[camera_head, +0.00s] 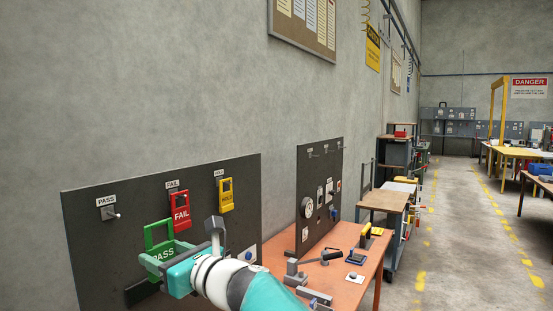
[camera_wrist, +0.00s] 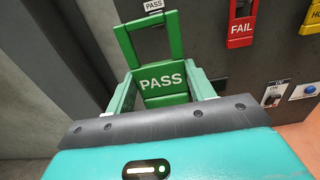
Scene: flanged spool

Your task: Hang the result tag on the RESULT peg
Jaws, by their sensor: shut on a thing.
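A green tag (camera_wrist: 163,78) marked PASS is held between the fingers of my gripper (camera_wrist: 165,88) in the wrist view. Its open loop stands up above the fingers. In the head view the green tag (camera_head: 159,233) shows in front of the dark board, below and right of the bare PASS peg (camera_head: 112,214). My gripper (camera_head: 168,258) covers its lower part. The PASS label (camera_wrist: 153,5) shows just above the loop in the wrist view. The loop looks apart from the peg, but its depth is hard to judge. No peg labelled RESULT shows.
A red FAIL tag (camera_head: 180,212) and a yellow HOLD tag (camera_head: 226,196) hang to the right on the dark board (camera_head: 85,250). A second board (camera_head: 322,170) stands on the orange bench (camera_head: 340,240), which bears clamps and small tools.

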